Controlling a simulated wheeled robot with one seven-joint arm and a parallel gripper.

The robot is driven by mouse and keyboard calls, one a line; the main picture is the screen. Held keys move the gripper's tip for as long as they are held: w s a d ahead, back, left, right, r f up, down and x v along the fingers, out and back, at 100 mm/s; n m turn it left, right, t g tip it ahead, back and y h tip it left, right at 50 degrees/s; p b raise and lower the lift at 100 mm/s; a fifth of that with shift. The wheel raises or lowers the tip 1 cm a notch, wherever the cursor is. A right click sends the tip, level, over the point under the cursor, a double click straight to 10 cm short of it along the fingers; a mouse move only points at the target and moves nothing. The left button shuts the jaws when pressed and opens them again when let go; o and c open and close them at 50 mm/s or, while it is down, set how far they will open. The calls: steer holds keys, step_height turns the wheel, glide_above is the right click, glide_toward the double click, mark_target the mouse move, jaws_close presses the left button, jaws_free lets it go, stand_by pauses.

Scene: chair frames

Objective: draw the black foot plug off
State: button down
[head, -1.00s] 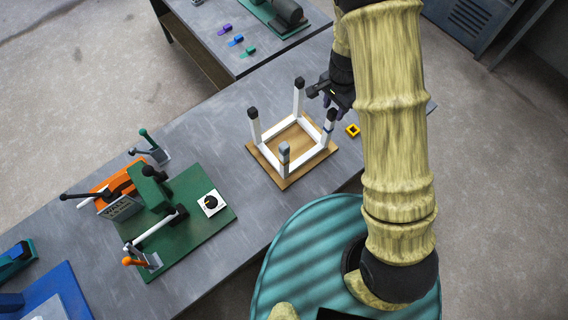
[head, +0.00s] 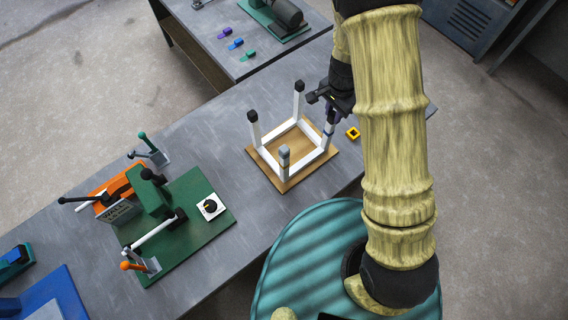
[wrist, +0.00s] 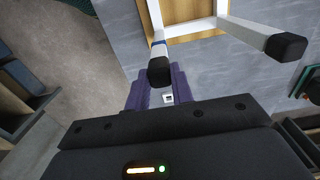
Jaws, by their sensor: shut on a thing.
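The chair frame (head: 303,150) stands upside down on a wooden board, its white legs pointing up. The plug still meets the leg end. Two other legs carry black plugs, at the back (head: 299,86) and left (head: 252,115). The near leg has a grey end (head: 285,150).
A yellow square piece with a dark centre (head: 353,133) lies on the grey bench right of the frame. A green fixture (head: 190,240) with clamps and levers stands at the left. Bare bench (head: 215,140) lies between the fixture and the frame.

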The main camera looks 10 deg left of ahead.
steer(key=shift+r, duration=0.35)
steer(key=shift+r+p, duration=2.35)
steer(key=shift+r, duration=0.1)
steer(key=shift+f, duration=0.15)
